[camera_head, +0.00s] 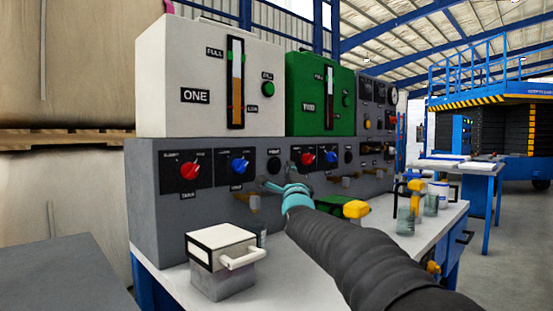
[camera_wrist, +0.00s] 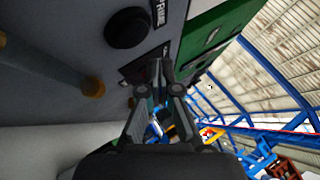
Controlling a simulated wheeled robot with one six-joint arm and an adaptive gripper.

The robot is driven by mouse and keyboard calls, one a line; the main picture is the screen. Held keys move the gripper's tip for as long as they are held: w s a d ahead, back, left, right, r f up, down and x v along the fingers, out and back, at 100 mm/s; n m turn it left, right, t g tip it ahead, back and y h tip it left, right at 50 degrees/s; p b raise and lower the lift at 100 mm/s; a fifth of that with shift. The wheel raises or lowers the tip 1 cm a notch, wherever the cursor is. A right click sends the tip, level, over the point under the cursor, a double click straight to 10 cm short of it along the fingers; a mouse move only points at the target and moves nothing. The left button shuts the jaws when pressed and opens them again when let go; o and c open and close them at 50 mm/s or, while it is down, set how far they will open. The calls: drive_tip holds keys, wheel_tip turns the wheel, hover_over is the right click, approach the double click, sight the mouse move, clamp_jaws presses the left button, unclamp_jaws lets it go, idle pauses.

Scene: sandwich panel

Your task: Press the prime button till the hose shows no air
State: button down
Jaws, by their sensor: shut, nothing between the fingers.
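The prime button is a round black knob (camera_wrist: 127,28) beside a PRIME label in the wrist view. In the head view its black plate (camera_head: 273,161) sits on the grey panel between a blue dial and a red dial. My gripper (camera_wrist: 158,68) is shut and empty, its fingertips near the panel beside the button and apart from it in the picture; I cannot tell how near they are in depth. A pale tube (camera_wrist: 45,66) with a brass-coloured end, perhaps the hose, crosses the left of the wrist view. Whether it holds air cannot be told.
White tank ONE (camera_head: 190,65) and green tank TWO (camera_head: 305,85) stand on the grey panel. Brass-coloured outlets stick out below. A white box with a handle (camera_head: 222,246) stands front left on the bench; jars stand at right.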

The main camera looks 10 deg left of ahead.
sight(280, 162)
drive_tip(key=shift+w+a+f, duration=0.1)
drive_tip(key=shift+w+a, duration=0.5)
drive_tip(key=shift+a, duration=0.15)
drive_tip(key=shift+w+a, duration=0.1)
idle(1.0)
drive_tip(key=shift+w+a, duration=0.15)
drive_tip(key=shift+a, duration=0.05)
drive_tip(key=shift+w+a+p, duration=0.25)
drive_tip(key=shift+a+p, duration=0.05)
drive_tip(key=shift+a, duration=0.05)
idle(0.9)
drive_tip(key=shift+s+d+b, duration=0.1)
drive_tip(key=shift+b, duration=0.2)
drive_tip(key=shift+s+d+b, duration=0.4)
drive_tip(key=shift+d+b, duration=0.15)
drive_tip(key=shift+b, duration=0.25)
drive_tip(key=shift+d, duration=0.1)
